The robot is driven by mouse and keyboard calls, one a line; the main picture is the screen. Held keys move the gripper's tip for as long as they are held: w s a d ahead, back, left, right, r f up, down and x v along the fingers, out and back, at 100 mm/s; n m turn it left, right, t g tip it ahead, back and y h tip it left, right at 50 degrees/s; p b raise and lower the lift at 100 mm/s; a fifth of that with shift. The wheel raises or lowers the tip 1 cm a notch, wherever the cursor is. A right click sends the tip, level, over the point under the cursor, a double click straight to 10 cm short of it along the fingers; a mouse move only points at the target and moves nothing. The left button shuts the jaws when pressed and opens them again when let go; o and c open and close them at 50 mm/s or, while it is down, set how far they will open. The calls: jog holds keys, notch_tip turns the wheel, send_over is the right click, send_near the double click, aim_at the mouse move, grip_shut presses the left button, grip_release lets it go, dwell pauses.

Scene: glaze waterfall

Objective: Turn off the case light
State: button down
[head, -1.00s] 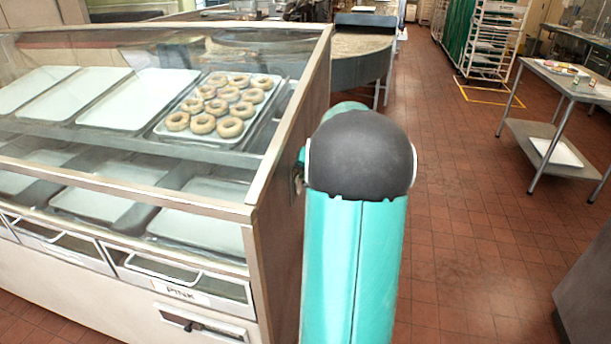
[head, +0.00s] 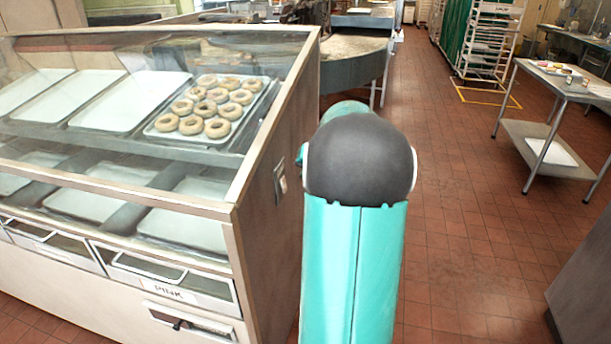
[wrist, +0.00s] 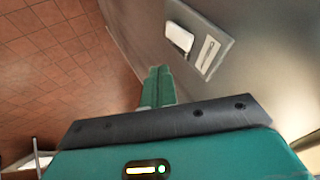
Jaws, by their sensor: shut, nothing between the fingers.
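The glass display case (head: 240,222) fills the left of the head view. A switch plate (head: 280,177) is on its right end panel. In the wrist view the plate (wrist: 211,52) is at upper centre, with a white rocker (wrist: 179,36) and a pale label strip beside it. My gripper (wrist: 160,72) is shut and empty, its green fingertips below and left of the plate in the picture. They look apart from the rocker. I cannot tell whether the case light is lit.
Ring donuts (head: 205,107) lie on a tray inside the case. A round table (head: 355,68) stands behind it. A metal table (head: 560,85) and a white rack (head: 488,45) stand to the right. The tiled floor (head: 450,220) between is clear.

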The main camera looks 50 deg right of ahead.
jog(key=s+a+r, duration=0.3)
jog(key=r, duration=0.5)
jog(key=shift+w, duration=0.15)
dwell(0.4)
